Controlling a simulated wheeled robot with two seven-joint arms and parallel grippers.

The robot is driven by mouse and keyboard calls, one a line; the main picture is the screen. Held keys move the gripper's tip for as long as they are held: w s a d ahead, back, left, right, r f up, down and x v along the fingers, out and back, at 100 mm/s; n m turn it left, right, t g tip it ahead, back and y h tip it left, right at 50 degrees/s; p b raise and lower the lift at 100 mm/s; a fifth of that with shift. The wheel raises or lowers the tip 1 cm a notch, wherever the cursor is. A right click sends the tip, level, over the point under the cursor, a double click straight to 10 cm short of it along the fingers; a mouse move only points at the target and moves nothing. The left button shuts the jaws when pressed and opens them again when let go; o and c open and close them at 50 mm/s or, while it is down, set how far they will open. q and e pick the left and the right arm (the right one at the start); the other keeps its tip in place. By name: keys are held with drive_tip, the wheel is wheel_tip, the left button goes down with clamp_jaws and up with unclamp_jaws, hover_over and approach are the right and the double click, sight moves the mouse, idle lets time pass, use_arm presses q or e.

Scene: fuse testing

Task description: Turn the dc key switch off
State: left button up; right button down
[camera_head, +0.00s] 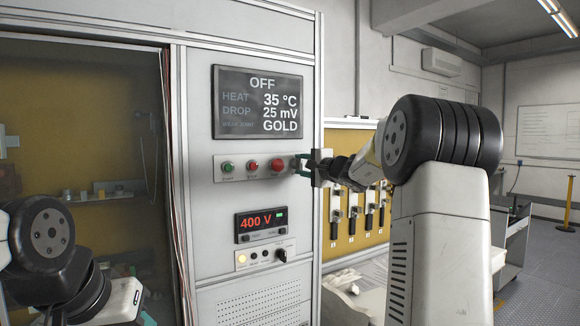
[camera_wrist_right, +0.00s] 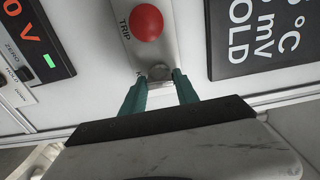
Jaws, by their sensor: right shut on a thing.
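The key switch sits at the right end of the button strip (camera_head: 233,168) on the white cabinet front. It shows as a small metal piece (camera_wrist_right: 160,71) between the fingertips in the right wrist view, and my fingers mostly hide it in the head view. My right gripper (camera_head: 300,164), with teal fingers, is at the switch and shut on it. It also shows in the right wrist view (camera_wrist_right: 159,77), with one finger on each side of the switch. The key's turn angle cannot be made out. The display (camera_head: 257,103) reads OFF, 35 °C, 25 mV and GOLD.
A red button (camera_head: 277,165), a second red button (camera_head: 253,166) and a green button (camera_head: 228,167) share the strip. Below are a red 400 V readout (camera_head: 261,224) and a black knob (camera_head: 281,255). A glass-fronted chamber (camera_head: 90,130) stands left; a yellow panel with fuses (camera_head: 352,225) stands right.

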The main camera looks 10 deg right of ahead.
drive_tip(key=shift+f, duration=0.1)
drive_tip(key=c, duration=0.9)
unclamp_jaws()
drive_tip(key=shift+s, duration=0.1)
drive_tip(key=v, duration=0.7)
drive_tip(key=shift+s+d, duration=0.15)
drive_tip(key=shift+s, duration=0.15)
